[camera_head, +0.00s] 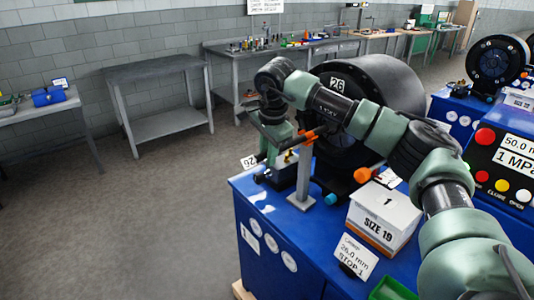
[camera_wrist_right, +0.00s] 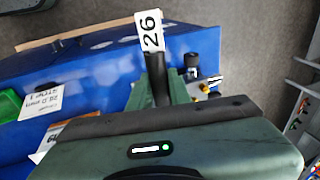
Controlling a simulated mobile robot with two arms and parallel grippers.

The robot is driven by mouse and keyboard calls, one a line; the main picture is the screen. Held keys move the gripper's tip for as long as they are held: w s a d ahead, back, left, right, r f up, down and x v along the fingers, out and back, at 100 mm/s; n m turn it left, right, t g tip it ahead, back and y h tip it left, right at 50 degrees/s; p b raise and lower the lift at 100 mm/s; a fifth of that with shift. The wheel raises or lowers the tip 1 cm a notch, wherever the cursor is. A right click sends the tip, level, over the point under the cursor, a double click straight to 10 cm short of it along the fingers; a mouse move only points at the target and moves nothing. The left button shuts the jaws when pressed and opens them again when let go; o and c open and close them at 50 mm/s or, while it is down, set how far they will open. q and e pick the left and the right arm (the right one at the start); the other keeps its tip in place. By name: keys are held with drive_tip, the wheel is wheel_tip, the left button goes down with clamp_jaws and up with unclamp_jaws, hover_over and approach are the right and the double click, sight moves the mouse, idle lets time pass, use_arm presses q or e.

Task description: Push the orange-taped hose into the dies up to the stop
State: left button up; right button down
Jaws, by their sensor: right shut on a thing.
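My right gripper (camera_head: 287,136) is at the near left side of the large black crimper (camera_head: 400,85), above the blue bench. It is shut on a black hose with an orange band (camera_head: 308,138). In the right wrist view a black hose (camera_wrist_right: 158,82) extends out past the green gripper body (camera_wrist_right: 180,140), with a white "26" tag (camera_wrist_right: 150,35) beyond it. Most of the hose and the die opening are hidden behind my arm and gripper, so I cannot tell how deep the hose sits. My left gripper is not in view.
A grey post (camera_head: 302,180) stands on the blue bench (camera_head: 270,225) below the gripper. Orange (camera_head: 362,174) and cyan (camera_head: 330,199) ends lie near it. A white "SIZE 19" box (camera_head: 384,218), a stop card (camera_head: 354,257) and a green tray (camera_head: 392,290) are closer.

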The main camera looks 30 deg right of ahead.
sight(287, 146)
drive_tip(key=shift+w+d+p, duration=0.15)
drive_tip(key=shift+d+p, duration=0.3)
drive_tip(key=shift+d, duration=1.2)
drive_tip(key=shift+w+d+p, duration=0.1)
drive_tip(key=shift+d+p, duration=0.3)
drive_tip(key=shift+d, duration=1.25)
drive_tip(key=shift+r, duration=0.2)
drive_tip(key=shift+w+d+r+p, duration=0.1)
drive_tip(key=shift+r+p, duration=0.4)
drive_tip(key=shift+p, duration=0.25)
drive_tip(key=c, duration=1.2)
unclamp_jaws()
drive_tip(key=shift+c, duration=0.2)
drive_tip(key=o, duration=1.2)
drive_tip(key=shift+r, duration=0.15)
